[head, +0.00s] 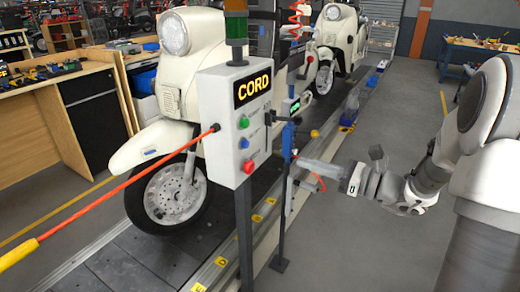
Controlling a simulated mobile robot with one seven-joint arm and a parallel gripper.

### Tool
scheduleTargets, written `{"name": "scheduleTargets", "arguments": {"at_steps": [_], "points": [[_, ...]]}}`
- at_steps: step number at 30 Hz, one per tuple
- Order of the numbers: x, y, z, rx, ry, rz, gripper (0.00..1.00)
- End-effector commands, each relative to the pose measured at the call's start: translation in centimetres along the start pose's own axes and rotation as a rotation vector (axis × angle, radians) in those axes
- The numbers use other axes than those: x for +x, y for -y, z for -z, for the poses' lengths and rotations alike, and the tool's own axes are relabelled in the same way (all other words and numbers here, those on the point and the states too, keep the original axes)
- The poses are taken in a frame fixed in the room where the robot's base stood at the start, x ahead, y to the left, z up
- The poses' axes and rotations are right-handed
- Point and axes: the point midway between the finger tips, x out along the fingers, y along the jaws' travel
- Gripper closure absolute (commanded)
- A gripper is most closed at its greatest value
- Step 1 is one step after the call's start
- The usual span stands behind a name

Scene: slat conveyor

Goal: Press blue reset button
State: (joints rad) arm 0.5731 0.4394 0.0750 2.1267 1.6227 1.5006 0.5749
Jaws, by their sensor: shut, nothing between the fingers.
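The blue button (244,143) is on the front of a pale grey control box (218,110) with a lit "CORD" display. It sits between a green button (244,122) above and a red button (248,166) below. My gripper (302,163) reaches in from the right, its shut fingers pointing left. In the picture it is to the right of the box and lower than the blue button, apart from it. The thin blue and black stand partly overlaps the fingertips, so their exact distance is hard to tell.
An orange cord (120,178) with a yellow end (18,254) runs from the box to the lower left. A thin stand (281,200) is between box and gripper. A cream scooter (165,130) stands behind on the conveyor (130,262). Grey floor at right is clear.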

Motion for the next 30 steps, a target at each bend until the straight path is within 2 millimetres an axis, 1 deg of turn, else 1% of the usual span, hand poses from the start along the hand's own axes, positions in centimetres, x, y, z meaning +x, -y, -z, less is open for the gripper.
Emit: {"name": "scheduleTargets", "arguments": {"at_steps": [4, 8, 15, 21, 25, 30], "points": [[0.8, -0.1, 0.0, -0.001, 0.000, -0.004, 1.00], [2.7, -0.2, 0.1, -0.002, 0.000, -0.006, 1.00], [7.9, -0.2, 0.1, -0.003, 0.000, -0.007, 1.00], [11.6, -0.1, 0.1, -0.002, 0.000, -0.005, 1.00], [13.1, -0.1, 0.1, -0.001, 0.000, -0.003, 1.00], [14.0, -0.1, 0.1, -0.001, -0.002, -0.002, 1.00]]}}
